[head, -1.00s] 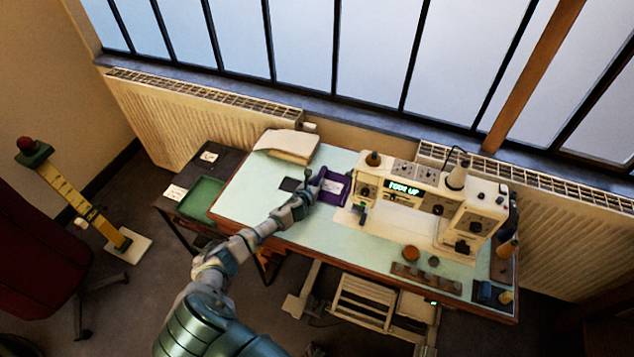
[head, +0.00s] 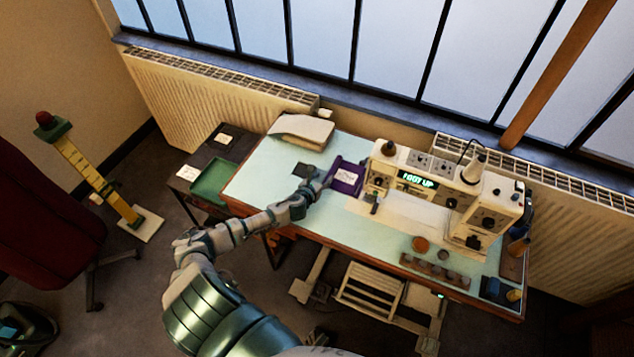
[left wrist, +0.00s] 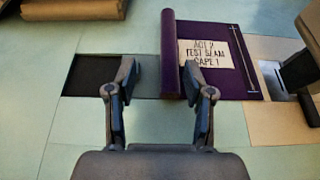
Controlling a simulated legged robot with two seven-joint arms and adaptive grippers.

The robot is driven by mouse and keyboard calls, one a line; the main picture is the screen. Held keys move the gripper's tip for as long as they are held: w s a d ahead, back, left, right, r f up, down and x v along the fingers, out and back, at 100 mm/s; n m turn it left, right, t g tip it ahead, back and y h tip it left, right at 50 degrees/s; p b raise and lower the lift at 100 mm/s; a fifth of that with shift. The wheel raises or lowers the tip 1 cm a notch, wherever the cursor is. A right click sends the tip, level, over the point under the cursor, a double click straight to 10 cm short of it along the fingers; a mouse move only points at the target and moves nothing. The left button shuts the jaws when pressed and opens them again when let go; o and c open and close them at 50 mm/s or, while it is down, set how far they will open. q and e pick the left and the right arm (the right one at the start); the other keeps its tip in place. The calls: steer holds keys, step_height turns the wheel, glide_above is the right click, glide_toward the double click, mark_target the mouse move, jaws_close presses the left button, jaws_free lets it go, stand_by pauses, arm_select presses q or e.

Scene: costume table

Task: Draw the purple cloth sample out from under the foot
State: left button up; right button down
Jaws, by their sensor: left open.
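The purple cloth sample (head: 346,177) lies on the table left of the sewing machine (head: 440,195), whose display reads "FOOT UP". In the left wrist view the cloth (left wrist: 247,83) has a rolled left edge and a white label reading "ACT 2 TEST SEAM CAPE 1". Its right side lies beside the machine's foot area (left wrist: 296,80); whether it is under the foot is hard to tell. My left gripper (left wrist: 161,85) is open. Its right finger is close to the rolled edge; contact cannot be told. In the head view the gripper (head: 318,183) is at the cloth's left side.
A dark rectangle (left wrist: 88,76) lies left of the cloth. A folded cream stack (head: 302,130) is at the back left and a green tray (head: 212,182) stands beside the table. A brown rack (head: 434,271) sits along the front edge. The left tabletop is mostly clear.

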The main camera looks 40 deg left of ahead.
arm_select(q)
steer(key=shift+v, duration=2.1)
steer(key=shift+f, duration=0.1)
